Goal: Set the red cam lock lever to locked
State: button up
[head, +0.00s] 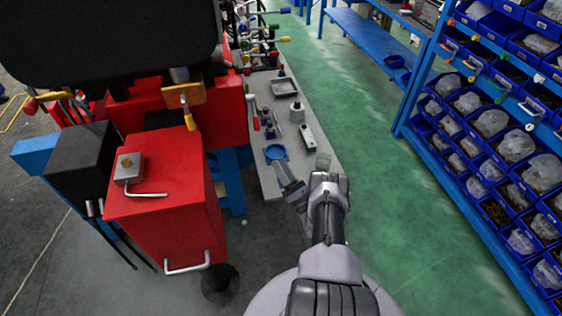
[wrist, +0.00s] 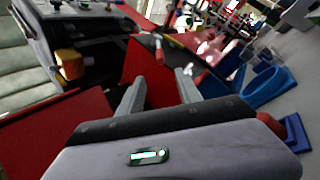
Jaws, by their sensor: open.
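Several levers with coloured grips show, and I cannot tell for certain which is the cam lock lever. In the head view, a red-gripped lever (head: 254,123) hangs by the left edge of the grey bench, beside the red machine. In the wrist view, a red grip (wrist: 208,82) lies just right of my right finger, and a small red-tipped lever (wrist: 159,56) shows beyond the fingers. My gripper (wrist: 160,82) is open with nothing between its fingers. In the head view my gripper (head: 288,182) is over the near end of the bench, partly hidden by its own wrist.
The grey bench (head: 272,184) carries a blue ring (head: 276,152), a grey tray (head: 285,87) and small parts. A red cabinet (head: 170,210) stands left. Blue shelving with bins (head: 494,122) stands right. The green floor (head: 385,200) between is clear.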

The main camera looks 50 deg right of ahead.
jog(key=shift+c, duration=0.5)
jog(key=w+r+n+y, duration=0.1)
jog(key=r+n, duration=0.1)
jog(key=w+a+r+n+y, duration=0.1)
jog(key=w+n+y, duration=0.1)
jog(key=w+r+n+y, duration=0.2)
jog(key=n, duration=0.1)
jog(key=shift+a+r+g, duration=0.25)
jog(key=shift+r+g, duration=0.05)
jog(key=shift+g, duration=0.1)
jog(key=c, duration=0.8)
jog(key=w+a+r+n+g+y+p, duration=0.1)
jog(key=w+a+r+n+g+y, duration=0.1)
jog(key=w+r+n+g, duration=0.4)
jog(key=r+n+y, duration=0.1)
jog(key=n, duration=0.3)
jog(key=shift+w+a+r, duration=0.2)
jog(key=shift+a+r, duration=0.05)
jog(key=shift+r, duration=0.15)
jog(key=n+g+h, duration=0.6)
jog(key=g, duration=0.2)
send_near(257, 124)
jog(key=p+x, duration=0.1)
jog(key=x, duration=0.5)
jog(key=shift+w+f, duration=0.3)
jog(key=shift+d, duration=0.1)
